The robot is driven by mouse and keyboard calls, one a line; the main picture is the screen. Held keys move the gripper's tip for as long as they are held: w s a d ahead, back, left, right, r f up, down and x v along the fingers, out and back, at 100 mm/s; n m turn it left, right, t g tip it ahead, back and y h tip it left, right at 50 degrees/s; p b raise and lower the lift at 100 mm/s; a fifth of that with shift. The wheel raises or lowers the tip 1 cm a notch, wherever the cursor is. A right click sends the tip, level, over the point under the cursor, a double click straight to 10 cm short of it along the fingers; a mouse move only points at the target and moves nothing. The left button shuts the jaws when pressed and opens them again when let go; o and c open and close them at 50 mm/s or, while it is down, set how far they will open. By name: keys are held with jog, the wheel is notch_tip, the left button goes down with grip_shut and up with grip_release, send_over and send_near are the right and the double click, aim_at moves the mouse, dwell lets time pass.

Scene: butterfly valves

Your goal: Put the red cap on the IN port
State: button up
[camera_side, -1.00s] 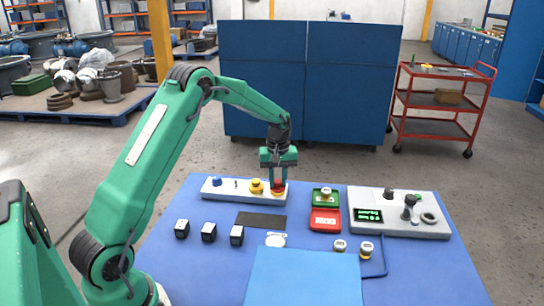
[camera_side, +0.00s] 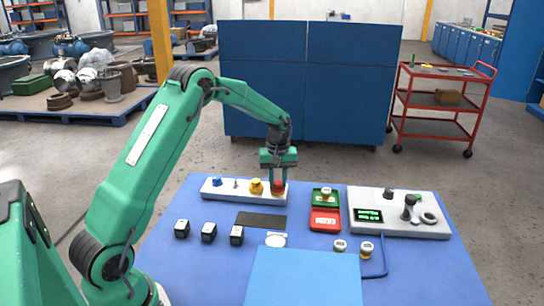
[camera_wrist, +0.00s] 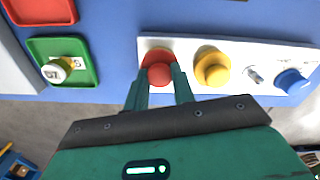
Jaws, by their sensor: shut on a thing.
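A red cap with a rounded top (camera_wrist: 159,73) stands at one end of a white strip (camera_wrist: 130,70). It also shows in the side view (camera_side: 278,188), at the strip's right end. My gripper (camera_wrist: 162,78) points down over it and is shut on it, one finger on each side. The cap still appears to be at its place on the strip. A grey-white unit (camera_side: 430,230) with a green-lit display and dark fittings (camera_side: 408,208) stands at the right. I cannot make out which part is the IN port.
The strip also holds a yellow cap (camera_side: 256,187), a small metal part and a blue cap (camera_side: 217,182). Green (camera_side: 325,194) and red trays (camera_side: 325,220) lie between strip and unit. Black blocks (camera_side: 209,232), white-topped parts (camera_side: 340,246) and a blue panel (camera_side: 303,278) lie nearer.

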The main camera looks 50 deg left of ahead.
jog(key=o, duration=1.5)
jog(key=shift+r, duration=0.15)
jog(key=shift+r, duration=2.35)
grip_shut()
